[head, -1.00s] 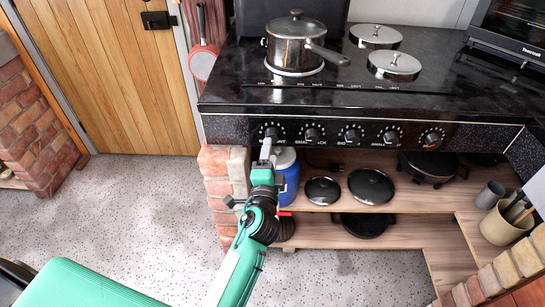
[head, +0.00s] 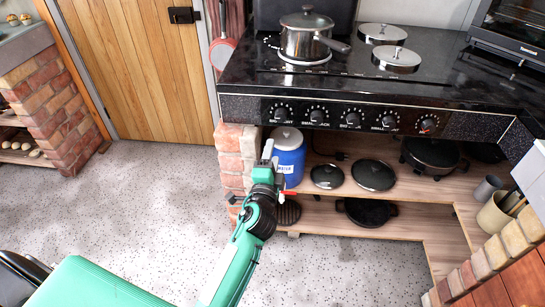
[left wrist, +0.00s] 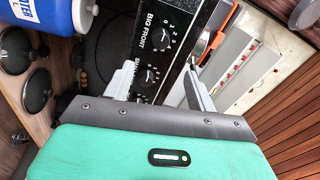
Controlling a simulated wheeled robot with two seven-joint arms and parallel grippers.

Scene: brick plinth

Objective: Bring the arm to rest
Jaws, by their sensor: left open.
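My left arm comes in from the lower left of the head view. My left gripper (head: 267,150) is open, in front of the left end of the shelves. In the picture its fingertips lie below the knob panel (head: 365,116), apart from the leftmost knob (head: 280,112). In the left wrist view, the two pale fingers of the left gripper (left wrist: 162,88) are spread with nothing held between them. Knobs labelled BIG FRONT (left wrist: 163,38) show beyond them. My right gripper is not in view.
A blue container (head: 290,160) with a white lid stands just right of the gripper. A steel pot (head: 306,42) sits on the hob. Pan lids (head: 373,175) lie on the wooden shelf (head: 415,192). A brick pillar (head: 231,155) is close left. The speckled floor (head: 150,210) is clear.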

